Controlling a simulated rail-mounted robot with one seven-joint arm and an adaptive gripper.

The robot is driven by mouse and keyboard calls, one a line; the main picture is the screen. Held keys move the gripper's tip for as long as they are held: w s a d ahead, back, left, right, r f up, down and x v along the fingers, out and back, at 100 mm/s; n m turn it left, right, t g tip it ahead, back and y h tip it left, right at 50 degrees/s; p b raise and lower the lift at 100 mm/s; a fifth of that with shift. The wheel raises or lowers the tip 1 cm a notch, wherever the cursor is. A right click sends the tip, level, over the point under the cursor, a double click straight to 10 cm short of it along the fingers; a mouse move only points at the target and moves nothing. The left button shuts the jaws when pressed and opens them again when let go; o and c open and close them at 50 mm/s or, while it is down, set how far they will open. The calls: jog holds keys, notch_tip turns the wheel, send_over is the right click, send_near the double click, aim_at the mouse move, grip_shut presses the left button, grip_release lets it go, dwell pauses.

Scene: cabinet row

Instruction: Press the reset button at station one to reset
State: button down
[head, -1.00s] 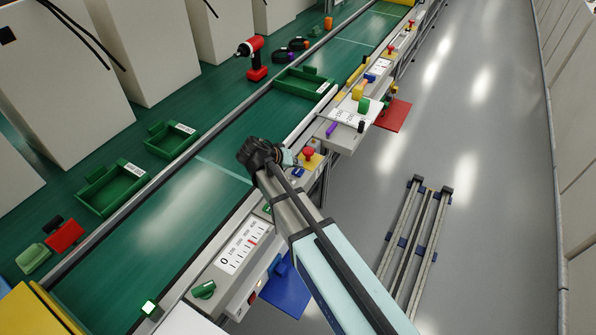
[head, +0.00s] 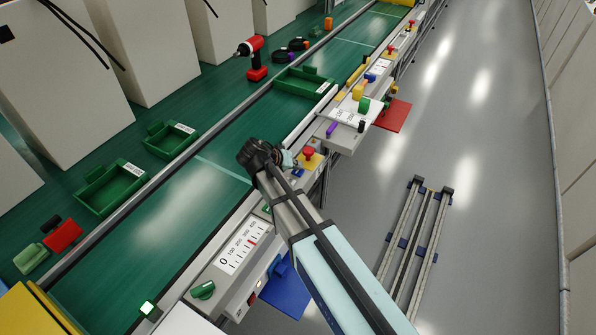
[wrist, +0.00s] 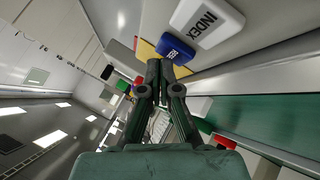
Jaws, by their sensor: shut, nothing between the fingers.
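In the wrist view a blue block (wrist: 175,49) with white lettering, too blurred to read surely, lies just beyond my fingertips. It looks like the reset button. A white block marked INDEX (wrist: 207,22) sits beside it, up and right. My gripper (wrist: 159,72) is shut and empty, its tips pointing at the blue block's lower left side. I cannot tell whether they touch it. In the head view my dark wrist (head: 262,157) is over the console strip along the conveyor, and the fingers are mostly hidden. A small blue piece (head: 298,172) shows on the console there.
A red mushroom button (head: 309,153) on a yellow base stands close right of my wrist. A white panel with a scale (head: 242,247) and a green knob (head: 203,290) is nearer. Green trays (head: 113,187) sit along the belt. The grey aisle floor (head: 480,150) is mostly clear.

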aim_at(296, 172)
jog(key=shift+f+b, duration=0.35)
jog(key=shift+f, duration=0.1)
dwell(0.4)
jog(key=shift+r, duration=0.1)
jog(key=shift+r+p, duration=0.35)
jog(key=shift+r, duration=0.45)
jog(key=shift+r+p, duration=1.15)
jog(key=shift+r, duration=1.4)
